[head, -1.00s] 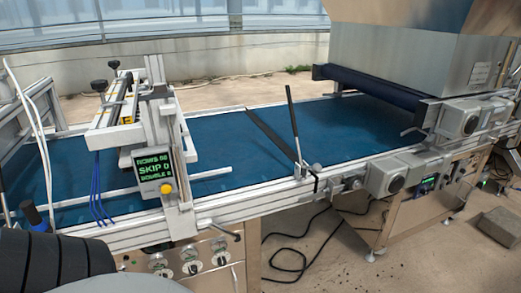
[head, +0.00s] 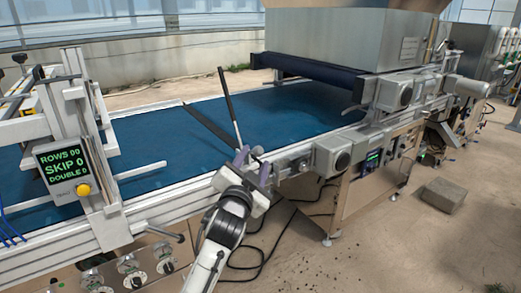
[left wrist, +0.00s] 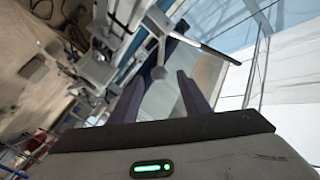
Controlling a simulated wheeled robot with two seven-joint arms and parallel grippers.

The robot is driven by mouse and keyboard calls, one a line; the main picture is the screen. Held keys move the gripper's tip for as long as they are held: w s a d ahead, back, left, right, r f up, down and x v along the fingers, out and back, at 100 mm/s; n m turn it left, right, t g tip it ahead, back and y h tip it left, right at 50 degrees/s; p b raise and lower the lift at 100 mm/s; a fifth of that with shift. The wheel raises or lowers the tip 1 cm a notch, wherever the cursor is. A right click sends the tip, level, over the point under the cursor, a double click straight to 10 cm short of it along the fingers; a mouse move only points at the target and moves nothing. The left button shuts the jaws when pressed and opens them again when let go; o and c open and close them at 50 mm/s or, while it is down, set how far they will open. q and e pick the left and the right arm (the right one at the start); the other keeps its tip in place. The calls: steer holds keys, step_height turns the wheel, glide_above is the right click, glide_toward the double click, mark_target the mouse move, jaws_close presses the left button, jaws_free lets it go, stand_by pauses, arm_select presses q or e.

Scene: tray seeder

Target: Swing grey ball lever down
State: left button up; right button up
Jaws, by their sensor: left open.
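The grey ball lever (head: 257,151) stands at the near rail of the blue conveyor in the head view. I cannot tell whether a finger touches the lever. The lever's lower end is partly hidden by the gripper. My right gripper is not in view.
A long dark-handled lever (head: 229,105) rises just behind my gripper. A dark bar (head: 208,124) lies across the blue belt (head: 165,150). A seeder unit with a green display (head: 63,168) is at left; a steel hopper (head: 330,45) stands at the back right.

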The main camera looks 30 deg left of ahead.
arm_select(q)
steer(key=x, duration=0.9)
steer(key=shift+w+b, duration=0.2)
steer(key=shift+b, duration=0.25)
jaws_close()
